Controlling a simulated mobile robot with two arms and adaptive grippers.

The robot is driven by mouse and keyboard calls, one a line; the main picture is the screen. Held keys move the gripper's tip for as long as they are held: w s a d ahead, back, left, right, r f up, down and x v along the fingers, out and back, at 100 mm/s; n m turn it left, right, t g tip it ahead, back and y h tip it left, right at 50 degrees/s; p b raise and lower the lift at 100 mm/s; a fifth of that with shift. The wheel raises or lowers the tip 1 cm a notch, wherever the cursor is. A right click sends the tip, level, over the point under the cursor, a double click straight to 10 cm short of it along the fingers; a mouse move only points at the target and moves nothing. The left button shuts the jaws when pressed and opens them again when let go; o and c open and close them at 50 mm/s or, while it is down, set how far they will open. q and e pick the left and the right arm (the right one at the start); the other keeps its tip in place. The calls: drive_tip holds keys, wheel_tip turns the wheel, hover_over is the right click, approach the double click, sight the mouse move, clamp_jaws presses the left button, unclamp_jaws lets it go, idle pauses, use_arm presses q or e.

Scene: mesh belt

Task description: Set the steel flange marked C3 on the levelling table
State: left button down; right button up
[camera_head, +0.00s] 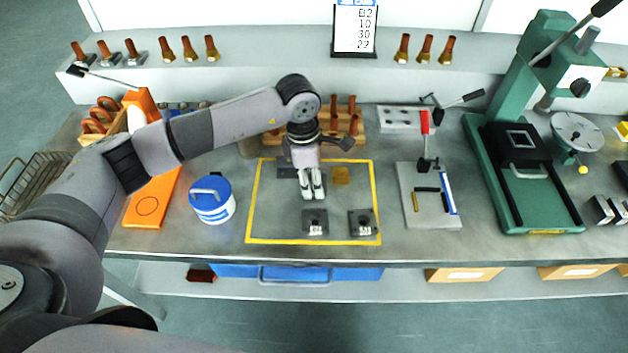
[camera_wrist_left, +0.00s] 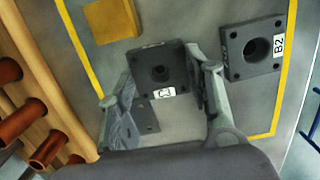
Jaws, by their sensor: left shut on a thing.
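The dark square steel flange marked C3 (camera_wrist_left: 158,72), with a round bore, lies between the fingers of my left gripper (camera_wrist_left: 165,82) in the left wrist view. The fingers are shut on it. I cannot tell whether the flange is clear of the bench. A flange marked B2 (camera_wrist_left: 255,46) lies apart on its right in the wrist view. A round grey disc on a green stand (camera_head: 578,131), seemingly the levelling table, stands far right.
A blue-lidded tub (camera_head: 212,204) stands left. A clamp fixture (camera_head: 428,212) and green press (camera_head: 540,210) stand between gripper and disc.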

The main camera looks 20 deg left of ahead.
use_arm(q)
drive_tip(key=shift+r, duration=0.15)
wheel_tip(320, 180, up, 18)
drive_tip(key=b, duration=0.4)
drive_tip(key=s+a+f+m, duration=0.1)
drive_tip(key=s+f+m, duration=0.3)
drive_tip(key=m, duration=0.2)
drive_tip(key=s+a+f+m+g, duration=0.1)
drive_tip(key=s+f+m, duration=0.3)
drive_tip(key=m, duration=0.3)
drive_tip(key=s+a+f+m+y, duration=0.1)
drive_tip(key=s+a+f+m, duration=0.1)
drive_tip(key=s+f+m, duration=0.2)
drive_tip(key=shift+s+f+m+g, duration=0.1)
drive_tip(key=shift+s+m+g, duration=0.1)
drive_tip(key=shift+s+m, duration=0.35)
drive_tip(key=shift+s+f+m+g, duration=0.1)
drive_tip(key=shift+s+m+g, duration=0.1)
drive_tip(key=shift+m, duration=0.65)
drive_tip(key=shift+s+f+m, duration=0.25)
drive_tip(key=shift+s+m, duration=0.25)
drive_tip(key=shift+m, duration=0.2)
drive_tip(key=shift+r, duration=0.1)
